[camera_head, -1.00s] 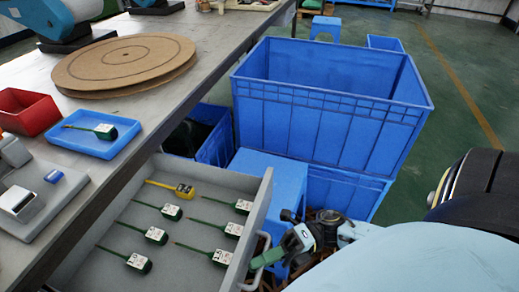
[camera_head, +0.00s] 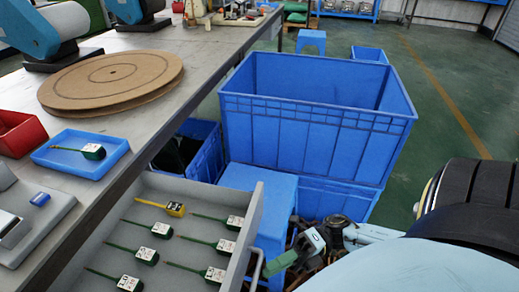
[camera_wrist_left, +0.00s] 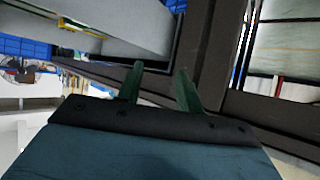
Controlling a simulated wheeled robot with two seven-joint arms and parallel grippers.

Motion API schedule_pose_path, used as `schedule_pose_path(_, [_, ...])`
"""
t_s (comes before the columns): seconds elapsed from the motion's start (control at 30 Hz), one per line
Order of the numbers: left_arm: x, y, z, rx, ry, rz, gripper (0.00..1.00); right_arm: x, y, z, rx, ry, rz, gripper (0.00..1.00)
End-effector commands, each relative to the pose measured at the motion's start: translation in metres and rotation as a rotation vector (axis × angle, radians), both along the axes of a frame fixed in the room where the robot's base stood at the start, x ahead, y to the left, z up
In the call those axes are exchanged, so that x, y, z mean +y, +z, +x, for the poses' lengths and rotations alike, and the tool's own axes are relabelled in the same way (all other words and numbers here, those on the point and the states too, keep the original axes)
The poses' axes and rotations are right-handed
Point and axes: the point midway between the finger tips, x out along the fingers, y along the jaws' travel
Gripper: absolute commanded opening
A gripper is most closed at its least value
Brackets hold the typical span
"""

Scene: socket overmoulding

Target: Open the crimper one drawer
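The grey drawer (camera_head: 238,240) under the workbench stands pulled out in the head view. It holds several green-handled tools with white labels and one yellow-handled tool (camera_head: 172,208). Its pale bar handle (camera_head: 257,266) is on the front panel.
The workbench (camera_head: 185,65) carries a round brown board (camera_head: 112,78), a blue tray (camera_head: 75,166) and a red bin (camera_head: 18,133). A large blue crate (camera_head: 310,135) and a blue stool (camera_head: 262,190) stand right of the drawer. Green floor (camera_head: 445,60) is open at the back right.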

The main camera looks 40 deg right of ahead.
Motion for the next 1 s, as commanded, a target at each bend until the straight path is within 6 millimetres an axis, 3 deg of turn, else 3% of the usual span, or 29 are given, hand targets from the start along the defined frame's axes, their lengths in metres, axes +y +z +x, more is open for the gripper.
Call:
schedule_pose_path(0.2, [0.003,-0.006,-0.005,0.046,0.004,0.013,0.36,-0.048,-0.007,-0.01,0.002,-0.001,-0.003,0.2])
schedule_pose_path(0.4, [0.003,-0.006,-0.004,0.042,0.004,0.012,0.36,-0.072,-0.01,-0.016,0.0,-0.001,-0.001,0.2])
schedule_pose_path(1.0, [0.003,-0.006,-0.004,0.039,0.004,0.011,0.36,-0.079,-0.01,-0.017,-0.001,0.0,0.001,0.2])
